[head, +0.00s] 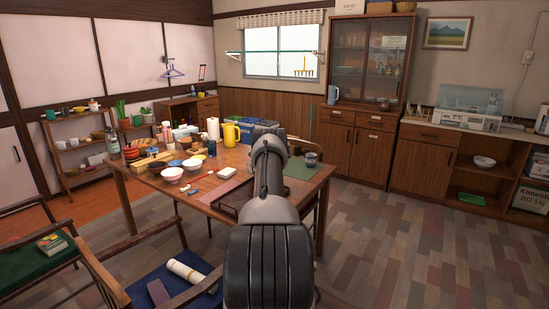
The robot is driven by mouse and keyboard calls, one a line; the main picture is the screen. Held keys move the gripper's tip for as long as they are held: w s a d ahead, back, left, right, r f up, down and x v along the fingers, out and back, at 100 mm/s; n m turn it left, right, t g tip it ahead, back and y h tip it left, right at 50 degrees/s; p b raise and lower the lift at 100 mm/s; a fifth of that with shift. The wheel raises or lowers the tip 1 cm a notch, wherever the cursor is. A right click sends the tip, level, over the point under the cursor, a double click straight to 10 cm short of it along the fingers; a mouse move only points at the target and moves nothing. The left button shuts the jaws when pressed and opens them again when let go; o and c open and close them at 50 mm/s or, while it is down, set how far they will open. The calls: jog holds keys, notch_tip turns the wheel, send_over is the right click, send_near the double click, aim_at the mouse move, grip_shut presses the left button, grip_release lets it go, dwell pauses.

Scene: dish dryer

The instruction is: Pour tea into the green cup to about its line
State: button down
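A yellow pitcher (231,133) stands upright on the wooden table (205,197), left of my arm. A small dark cup-like vessel (311,159) stands on a green mat (300,170) at the table's right side; its colour looks grey-blue, and I cannot tell whether it is the green cup or what is in it.
White bowls (172,174), several small dishes and bottles crowd the table's left half. A dark tray (233,195) lies partly behind my arm. Chairs stand at the front left, one with a blue seat (178,283). The floor (400,245) at the right is clear.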

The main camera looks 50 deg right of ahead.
jog(key=shift+r, duration=0.15)
notch_tip(320, 180, up, 5)
jog(key=shift+f, duration=0.1)
dwell(0.4)
jog(key=w+a+r+n+t+y, duration=0.1)
jog(key=w+a+r+n+y, duration=0.15)
jog(key=a, duration=0.85)
jog(key=w+a+r+n+y, duration=0.1)
jog(key=a+r+y, duration=0.15)
jog(key=a, duration=0.85)
jog(key=w+a+r+n+t+y, duration=0.1)
jog(key=w+a+r+n, duration=0.15)
jog(key=a, duration=0.85)
jog(key=s+a+r+n+y, duration=0.1)
jog(key=s+a+r, duration=0.2)
jog(key=s+a, duration=0.3)
jog(key=s+a+r+n+y, duration=0.1)
jog(key=s+a, duration=0.4)
jog(key=a, duration=1.1)
jog(key=s+a+r+n+y, duration=0.1)
jog(key=s+a+r+y, duration=0.2)
jog(key=a, duration=0.9)
jog(key=s+r, duration=0.1)
jog(key=s, duration=0.2)
jog(key=shift+s+r+n+g, duration=0.3)
jog(key=shift+n, duration=0.1)
